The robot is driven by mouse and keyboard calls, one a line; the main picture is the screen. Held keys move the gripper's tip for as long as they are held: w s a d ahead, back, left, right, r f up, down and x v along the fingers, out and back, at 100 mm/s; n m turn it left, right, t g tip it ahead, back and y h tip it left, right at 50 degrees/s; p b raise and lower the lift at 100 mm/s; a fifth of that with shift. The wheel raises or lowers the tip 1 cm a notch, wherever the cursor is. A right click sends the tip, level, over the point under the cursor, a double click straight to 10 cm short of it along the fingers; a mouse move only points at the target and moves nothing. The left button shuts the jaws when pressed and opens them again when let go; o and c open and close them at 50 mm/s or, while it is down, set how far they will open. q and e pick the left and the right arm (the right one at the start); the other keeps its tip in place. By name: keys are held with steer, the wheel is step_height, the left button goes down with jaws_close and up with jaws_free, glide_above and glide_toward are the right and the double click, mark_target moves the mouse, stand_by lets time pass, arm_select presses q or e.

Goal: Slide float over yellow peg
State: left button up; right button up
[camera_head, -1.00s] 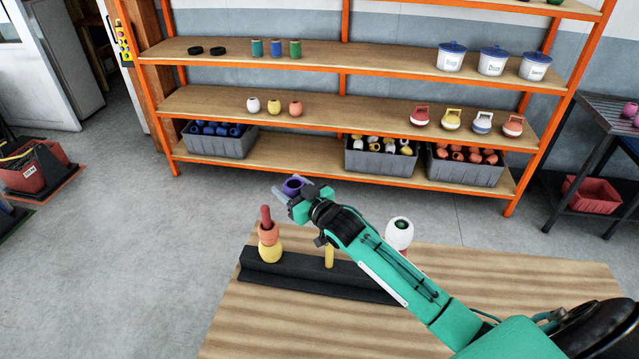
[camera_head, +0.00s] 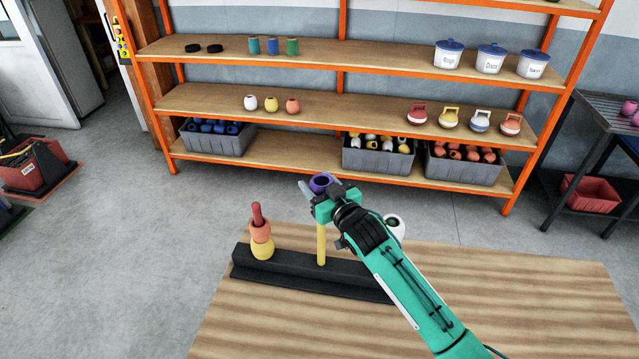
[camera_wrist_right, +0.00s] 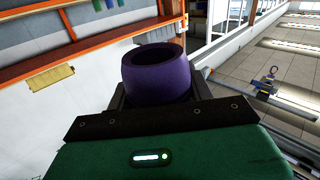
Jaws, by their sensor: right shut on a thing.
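A purple float (camera_head: 321,183) with an open hole is held in my right gripper (camera_head: 323,190), which is shut on it. The float also shows in the right wrist view (camera_wrist_right: 156,76), between the gripper's jaws. The yellow peg (camera_head: 321,245) stands upright on the black base (camera_head: 300,270). In the head view the float and gripper appear just above the peg's top; the gripper covers that top, so I cannot tell whether they are exactly lined up. My left gripper is not in view.
A white float (camera_head: 396,226) is partly hidden behind my right arm. Shelves (camera_head: 330,150) stand behind. The front of the wooden table (camera_head: 480,300) is clear.

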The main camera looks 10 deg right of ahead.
step_height(320, 180, down, 9)
steer(key=b, duration=0.6)
stand_by(0.4)
steer(key=o, duration=1.2)
steer(key=shift+b+v, duration=1.85)
steer(key=shift+v, duration=5.05)
